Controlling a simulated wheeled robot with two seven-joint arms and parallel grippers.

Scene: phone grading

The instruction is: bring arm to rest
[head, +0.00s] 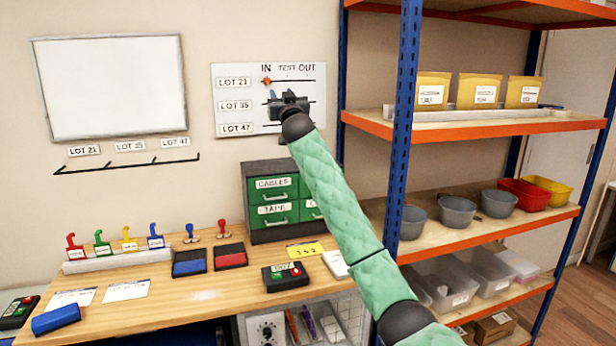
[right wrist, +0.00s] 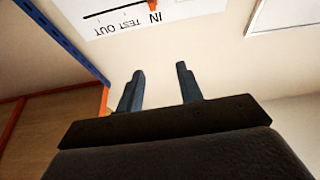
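My right arm, in a green padded sleeve, reaches up across the middle of the head view. Its gripper (head: 279,97) is in front of the wall board (head: 225,78) marked IN, TEST, OUT. In the right wrist view the two fingers of my right gripper (right wrist: 160,88) stand apart with nothing between them, and the board (right wrist: 112,14) shows upside down beyond them. A small orange-red marker (head: 266,81) is on the LOT 21 line under IN. It also shows at the top of the right wrist view (right wrist: 153,4). My left gripper is not in view.
A wooden workbench (head: 205,296) below holds colored hooks, ink pads, stamps and a green drawer unit (head: 270,200). A blue and orange shelf rack (head: 470,128) with bins and envelopes stands to the right of the arm. A whiteboard (head: 110,85) hangs on the left wall.

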